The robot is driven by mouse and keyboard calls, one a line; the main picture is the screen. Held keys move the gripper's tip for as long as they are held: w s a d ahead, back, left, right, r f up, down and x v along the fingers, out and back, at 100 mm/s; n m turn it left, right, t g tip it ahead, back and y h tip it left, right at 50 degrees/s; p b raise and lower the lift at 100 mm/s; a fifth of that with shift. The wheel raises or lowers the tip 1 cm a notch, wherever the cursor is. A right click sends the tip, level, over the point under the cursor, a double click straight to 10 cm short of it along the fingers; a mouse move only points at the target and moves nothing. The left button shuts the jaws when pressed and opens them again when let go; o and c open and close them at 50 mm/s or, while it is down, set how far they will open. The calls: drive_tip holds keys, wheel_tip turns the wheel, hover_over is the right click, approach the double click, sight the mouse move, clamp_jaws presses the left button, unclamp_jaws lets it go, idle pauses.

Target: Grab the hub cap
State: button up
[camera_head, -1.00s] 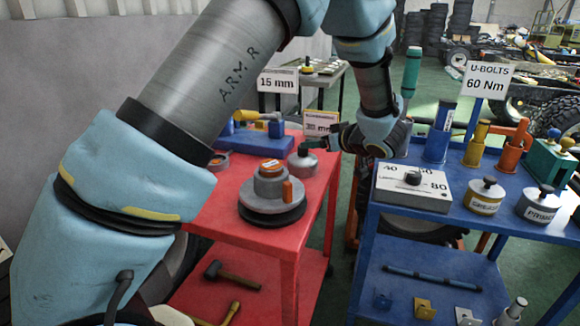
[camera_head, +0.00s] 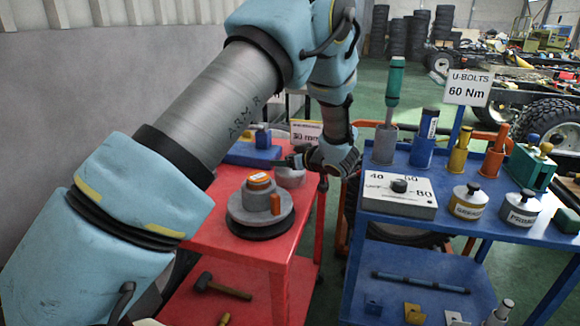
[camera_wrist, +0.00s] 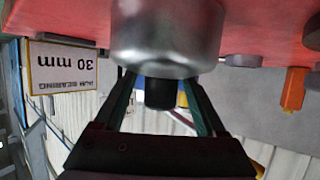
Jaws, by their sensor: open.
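A grey metal cap with a short black knob, which I take as the hub cap (camera_head: 290,179), stands on the red table (camera_head: 206,236). Its top and knob are hidden behind my gripper (camera_head: 282,161) in the head view. In the wrist view, which is upside down, the shiny cap (camera_wrist: 168,38) fills the top middle. The black knob (camera_wrist: 159,94) shows between the two fingers of my gripper (camera_wrist: 160,88). The fingers are open on either side of the knob.
A stacked grey hub (camera_head: 260,215) with an orange top stands in front of the cap. A blue block (camera_head: 250,151) lies behind it, near a "30 mm" sign (camera_head: 306,134). A blue cart (camera_head: 345,228) with tools and pots stands right.

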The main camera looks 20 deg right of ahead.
drive_tip(key=shift+w+a+f, duration=0.1)
drive_tip(key=shift+w+f, duration=0.05)
drive_tip(key=shift+w, duration=0.2)
clamp_jaws()
idle(0.3)
